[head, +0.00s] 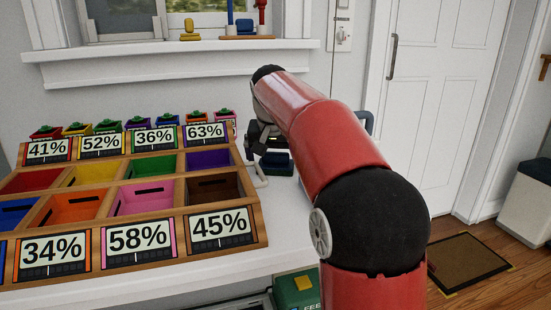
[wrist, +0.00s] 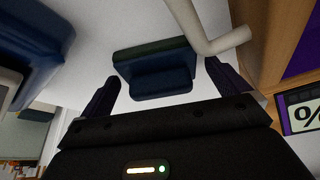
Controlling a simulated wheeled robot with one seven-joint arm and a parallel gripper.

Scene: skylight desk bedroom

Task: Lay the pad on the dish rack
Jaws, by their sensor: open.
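A small dark blue and green block, which looks like the pad (head: 277,163), lies on the white desk just right of the wooden compartment tray. In the wrist view the pad (wrist: 150,62) shows beyond and between the two fingers. My gripper (head: 264,146) is open at the pad, with one finger on either side of it in the wrist view (wrist: 165,90). I cannot tell whether the fingers touch it. My arm hides part of the desk. I cannot make out a dish rack for certain in either view.
A wooden tray (head: 262,236) with coloured compartments and percentage signs fills the desk's left. A white bent tube (wrist: 208,30) is close to the pad. A blue object (wrist: 30,50) is at the wrist view's left. A window sill (head: 180,66) is behind.

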